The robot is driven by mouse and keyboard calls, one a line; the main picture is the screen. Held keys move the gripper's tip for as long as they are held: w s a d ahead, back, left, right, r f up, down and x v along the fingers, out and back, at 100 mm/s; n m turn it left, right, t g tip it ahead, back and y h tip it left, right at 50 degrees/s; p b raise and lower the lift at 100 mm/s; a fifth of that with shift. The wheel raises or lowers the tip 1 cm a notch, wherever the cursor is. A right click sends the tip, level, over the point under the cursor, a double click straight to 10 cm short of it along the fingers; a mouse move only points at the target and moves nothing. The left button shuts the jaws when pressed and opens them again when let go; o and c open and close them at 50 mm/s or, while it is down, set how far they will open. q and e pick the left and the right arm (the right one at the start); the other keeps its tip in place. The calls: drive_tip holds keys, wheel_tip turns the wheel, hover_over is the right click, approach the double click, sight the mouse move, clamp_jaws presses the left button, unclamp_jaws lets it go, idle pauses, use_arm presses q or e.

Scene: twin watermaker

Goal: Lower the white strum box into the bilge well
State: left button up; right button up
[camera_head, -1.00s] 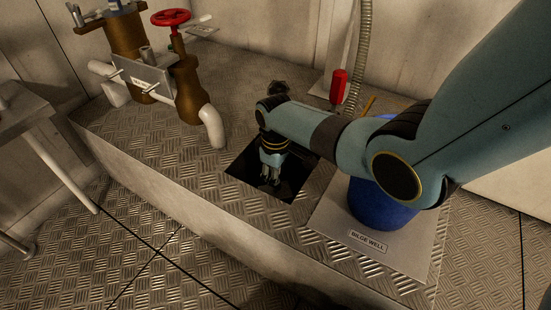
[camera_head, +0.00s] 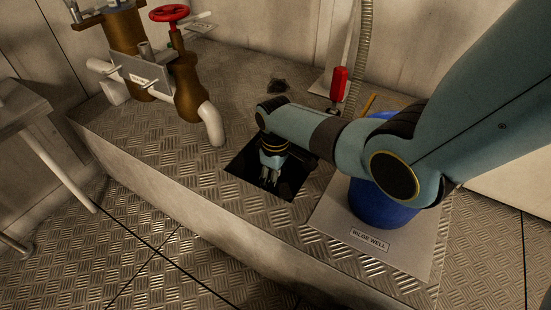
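The bilge well (camera_head: 240,172) is a dark square opening in the tread-plate platform. My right gripper (camera_head: 270,180) points straight down at this opening, with its pale fingertips inside the outline of the dark square. I cannot tell how deep the fingers are, or whether they are apart or together. I make out no white strum box in this view; the dark well and my wrist hide much there. My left gripper is not in view.
The lid plate labelled BILGE WELL (camera_head: 328,222) lies right of the opening, with a blue bucket (camera_head: 378,210) on it. A red-handled tool (camera_head: 339,85) and a ribbed hose (camera_head: 358,60) stand behind. Brown valve pipework (camera_head: 186,85) is left. A dark patch (camera_head: 278,86) lies behind my wrist.

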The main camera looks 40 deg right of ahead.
drive_tip(key=shift+r, duration=0.1)
wheel_tip(320, 180, up, 12)
drive_tip(key=shift+f, duration=0.1)
idle(0.4)
